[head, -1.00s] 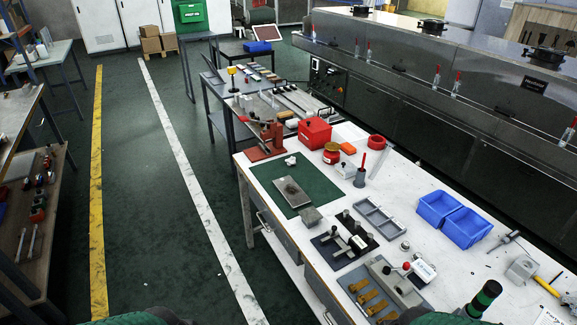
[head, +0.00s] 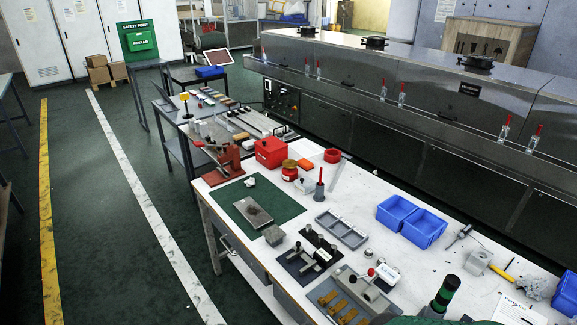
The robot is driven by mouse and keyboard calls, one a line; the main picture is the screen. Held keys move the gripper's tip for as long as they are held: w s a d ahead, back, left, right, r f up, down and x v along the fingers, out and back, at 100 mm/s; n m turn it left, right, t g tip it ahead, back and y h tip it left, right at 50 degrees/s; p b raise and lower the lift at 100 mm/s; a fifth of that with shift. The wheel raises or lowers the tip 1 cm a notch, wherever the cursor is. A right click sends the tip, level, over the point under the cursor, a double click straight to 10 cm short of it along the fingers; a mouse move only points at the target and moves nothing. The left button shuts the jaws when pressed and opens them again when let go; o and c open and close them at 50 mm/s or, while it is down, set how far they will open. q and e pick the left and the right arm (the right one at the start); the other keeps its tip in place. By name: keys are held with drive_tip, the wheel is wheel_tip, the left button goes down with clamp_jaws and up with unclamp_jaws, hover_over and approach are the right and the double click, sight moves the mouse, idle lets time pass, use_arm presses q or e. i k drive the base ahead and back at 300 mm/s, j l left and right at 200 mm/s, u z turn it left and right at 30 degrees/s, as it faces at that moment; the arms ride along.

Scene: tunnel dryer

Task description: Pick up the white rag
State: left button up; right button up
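A small white crumpled piece (head: 250,181) lies at the far edge of the green mat (head: 284,203) on the white workbench; it may be the rag, but it is too small to be sure. A crumpled whitish-grey piece with a dark pattern (head: 531,288) lies at the bench's right side, beside a blue bin at the picture edge; it looks like cloth and may also be the rag. Neither of my grippers shows in the head view, and nothing is seen touching either piece.
Two blue bins (head: 411,221), a yellow-handled hammer (head: 488,262), a printed sheet (head: 518,309) and a dark green-banded cylinder (head: 443,295) stand or lie on the bench. The steel dryer (head: 430,95) runs behind it. Open floor (head: 100,230) lies left.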

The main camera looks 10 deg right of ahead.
sight(251, 182)
drive_tip(key=i+j, duration=0.3)
drive_tip(key=i, duration=0.2)
drive_tip(key=i+j, duration=0.25)
drive_tip(key=i, duration=0.2)
drive_tip(key=i+j, duration=0.3)
drive_tip(key=i, duration=0.2)
drive_tip(key=i+j, duration=0.25)
drive_tip(key=i, duration=0.2)
drive_tip(key=i+j, duration=0.3)
drive_tip(key=i, duration=0.2)
drive_tip(key=i+j+u, duration=0.1)
drive_tip(key=i+j, duration=0.15)
drive_tip(key=i, duration=0.2)
